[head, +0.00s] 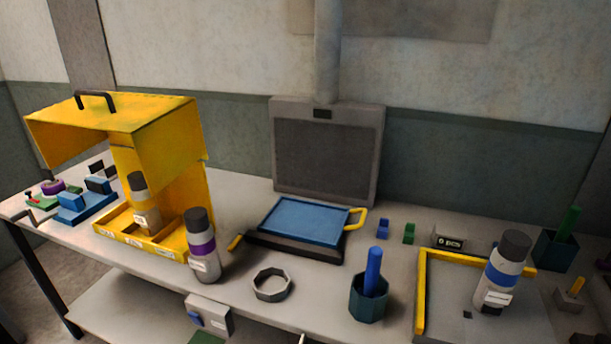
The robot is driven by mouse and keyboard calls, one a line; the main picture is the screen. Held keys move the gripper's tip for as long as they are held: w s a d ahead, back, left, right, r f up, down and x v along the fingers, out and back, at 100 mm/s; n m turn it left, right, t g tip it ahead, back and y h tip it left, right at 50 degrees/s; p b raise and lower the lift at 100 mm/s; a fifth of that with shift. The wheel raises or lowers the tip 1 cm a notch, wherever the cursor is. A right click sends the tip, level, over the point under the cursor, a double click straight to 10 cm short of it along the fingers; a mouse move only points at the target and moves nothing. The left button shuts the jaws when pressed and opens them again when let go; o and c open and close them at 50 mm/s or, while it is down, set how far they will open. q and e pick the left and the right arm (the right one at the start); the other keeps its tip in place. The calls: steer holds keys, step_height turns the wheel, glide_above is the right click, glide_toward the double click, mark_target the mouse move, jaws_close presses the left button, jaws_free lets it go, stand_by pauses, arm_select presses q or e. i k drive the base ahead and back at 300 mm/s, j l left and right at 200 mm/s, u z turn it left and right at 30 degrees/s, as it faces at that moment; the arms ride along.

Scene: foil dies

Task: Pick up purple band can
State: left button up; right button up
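The purple band can (205,265) stands upright on the table (310,318), left of the picture's middle. It is grey with a dark cap, a purple band around its upper part and a white label low on its front. It stands just in front of the right side of the yellow hooded stand (182,190), and nothing covers it.
Another capped can (141,198) stands inside the yellow stand. A blue band can (506,268) stands in the yellow-edged area at right. A metal ring (272,284), a teal cup (368,305) and a blue plate (303,222) with a yellow handle lie rightward of the purple band can.

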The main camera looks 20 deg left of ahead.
mark_target(204, 258)
steer(key=u, duration=1.3)
